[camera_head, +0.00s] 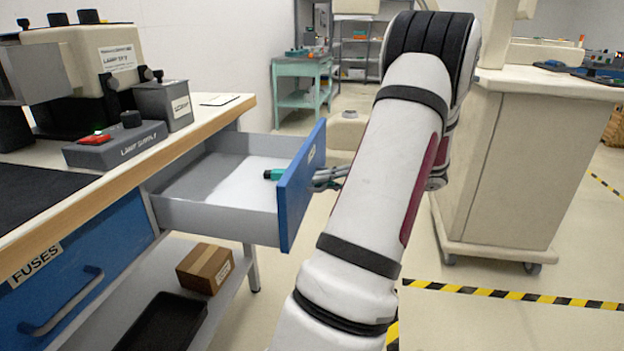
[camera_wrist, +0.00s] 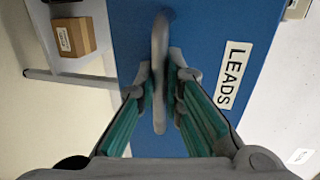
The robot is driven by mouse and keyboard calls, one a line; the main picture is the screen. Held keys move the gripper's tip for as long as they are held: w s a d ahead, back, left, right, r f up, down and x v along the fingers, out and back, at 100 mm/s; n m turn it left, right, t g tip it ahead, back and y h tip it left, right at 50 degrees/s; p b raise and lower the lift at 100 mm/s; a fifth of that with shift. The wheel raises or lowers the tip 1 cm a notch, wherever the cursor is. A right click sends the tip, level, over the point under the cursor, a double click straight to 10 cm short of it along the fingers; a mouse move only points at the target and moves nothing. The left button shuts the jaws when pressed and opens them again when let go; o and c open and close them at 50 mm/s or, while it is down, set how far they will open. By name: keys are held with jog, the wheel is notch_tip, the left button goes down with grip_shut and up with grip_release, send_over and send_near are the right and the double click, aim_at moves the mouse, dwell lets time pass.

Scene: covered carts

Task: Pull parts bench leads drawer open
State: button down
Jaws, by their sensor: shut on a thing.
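The leads drawer (camera_head: 297,187) has a blue front and grey sides, and it stands well out from the bench. Its inside looks pale and mostly empty, with a small green piece showing at the front edge. In the wrist view the blue front (camera_wrist: 208,40) carries a white LEADS label (camera_wrist: 234,75). My gripper (camera_wrist: 160,95) is shut on the grey bar handle (camera_wrist: 160,45), one finger on each side. In the head view my gripper (camera_head: 328,178) is partly hidden behind the drawer front.
The fuses drawer (camera_head: 85,265) is shut at the left. A lamp supply box (camera_head: 115,145) stands on the bench top. A cardboard box (camera_head: 205,268) and black tray (camera_head: 162,325) sit on the lower shelf. A beige cart (camera_head: 510,165) stands right of my arm.

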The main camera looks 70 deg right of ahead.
jog(key=shift+s, duration=0.2)
jog(key=c, duration=1.7)
grip_release()
jog(key=v, duration=1.2)
jog(key=shift+d, duration=0.1)
